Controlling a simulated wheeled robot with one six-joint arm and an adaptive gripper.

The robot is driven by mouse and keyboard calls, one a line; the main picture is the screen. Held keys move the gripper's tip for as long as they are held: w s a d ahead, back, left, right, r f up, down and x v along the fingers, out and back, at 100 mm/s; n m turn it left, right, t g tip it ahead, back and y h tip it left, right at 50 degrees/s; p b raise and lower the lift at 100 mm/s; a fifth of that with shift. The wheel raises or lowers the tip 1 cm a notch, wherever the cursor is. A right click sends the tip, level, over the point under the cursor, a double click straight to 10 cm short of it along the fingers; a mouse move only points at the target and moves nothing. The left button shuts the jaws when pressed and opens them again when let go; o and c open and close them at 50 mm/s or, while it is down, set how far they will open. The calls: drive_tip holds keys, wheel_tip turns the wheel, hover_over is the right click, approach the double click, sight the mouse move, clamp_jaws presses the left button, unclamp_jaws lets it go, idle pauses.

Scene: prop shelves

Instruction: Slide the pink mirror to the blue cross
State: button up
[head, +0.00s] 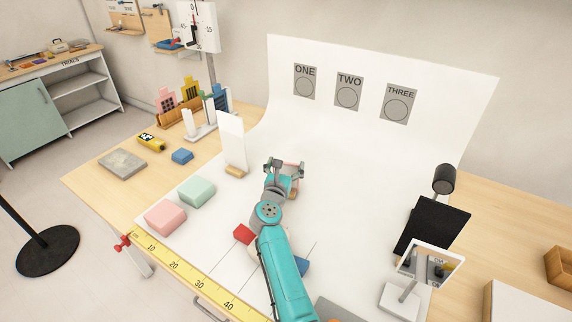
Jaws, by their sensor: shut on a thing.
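My gripper (285,168) is over the middle of the white sheet, with the arm reaching in from the bottom. It is shut on a small upright thing with a pink edge (300,166) and a tan foot, which looks like the pink mirror. The gripper hides most of it, and I cannot tell whether its foot touches the sheet. I cannot make out a blue cross; a blue piece (302,266) shows partly behind my arm, its shape unclear.
A white upright card (232,143) stands left of my gripper. Pink (165,217) and green (197,191) blocks lie at the left. A red block (243,233) is beside my arm. A tilted mirror (430,264) and black panel (432,226) stand at right. The sheet behind my gripper is clear.

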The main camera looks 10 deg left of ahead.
drive_tip(key=shift+f, duration=0.1)
drive_tip(key=o, duration=0.9)
drive_tip(key=s, duration=1.2)
drive_tip(key=shift+a, duration=0.25)
drive_tip(key=shift+s, duration=0.15)
